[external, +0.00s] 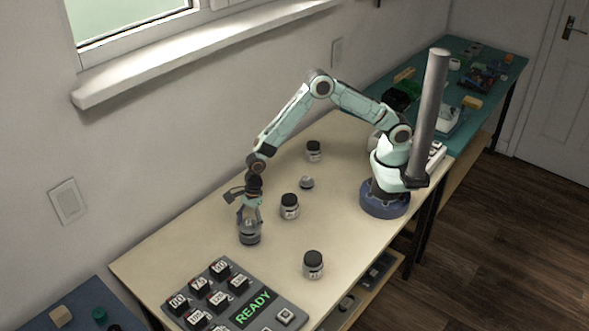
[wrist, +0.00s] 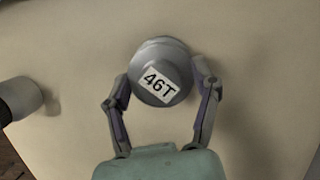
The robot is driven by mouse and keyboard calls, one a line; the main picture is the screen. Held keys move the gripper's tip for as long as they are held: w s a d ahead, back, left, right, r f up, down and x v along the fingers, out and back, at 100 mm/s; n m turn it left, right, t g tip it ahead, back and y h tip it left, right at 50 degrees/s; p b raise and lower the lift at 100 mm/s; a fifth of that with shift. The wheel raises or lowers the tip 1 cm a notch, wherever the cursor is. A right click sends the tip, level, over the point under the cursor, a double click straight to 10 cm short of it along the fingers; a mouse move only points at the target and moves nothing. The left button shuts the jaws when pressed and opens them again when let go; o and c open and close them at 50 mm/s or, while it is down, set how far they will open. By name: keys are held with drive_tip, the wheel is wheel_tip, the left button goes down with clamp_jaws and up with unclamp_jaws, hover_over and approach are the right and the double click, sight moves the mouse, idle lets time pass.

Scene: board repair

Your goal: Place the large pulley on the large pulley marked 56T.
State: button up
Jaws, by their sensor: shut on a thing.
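A grey round pulley (wrist: 178,50) with a white label reading 46T lies between the fingers in the wrist view. My gripper (wrist: 163,80) is shut on it, one finger on each side. In the external view my gripper (external: 250,212) points down over a dark grey round piece (external: 250,238) at or just above the tabletop. I cannot tell whether another pulley lies under it. A label reading 56T is not readable in either view. A small grey round piece (external: 307,183) lies farther back, its marking too small to read.
Dark-lidded jars stand on the table: one beside my gripper (external: 290,207), one near the front edge (external: 313,265), one at the back (external: 314,151). A panel with a green READY sign (external: 253,307) lies at the lower left.

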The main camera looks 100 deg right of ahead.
drive_tip(key=o, duration=1.1)
drive_tip(key=shift+f, duration=0.15)
drive_tip(key=shift+o, duration=0.2)
drive_tip(key=s+d+r+n+h, duration=0.1)
drive_tip(key=s+d+r+n, duration=0.25)
drive_tip(key=r, duration=0.55)
drive_tip(key=s+d+r+n, duration=0.25)
drive_tip(key=s+r, duration=0.25)
drive_tip(key=r, duration=0.3)
drive_tip(key=s+d+r+n+g, duration=0.1)
drive_tip(key=s+d+r+n, duration=0.1)
drive_tip(key=s+n, duration=0.8)
drive_tip(key=s+d+r+n+g, duration=0.1)
drive_tip(key=s+d+n, duration=0.1)
drive_tip(key=s+n, duration=0.8)
drive_tip(key=s, duration=0.3)
drive_tip(key=shift+s+d+r+n+h, duration=0.2)
drive_tip(key=shift+r+n+h, duration=0.1)
drive_tip(key=shift+r+h, duration=0.1)
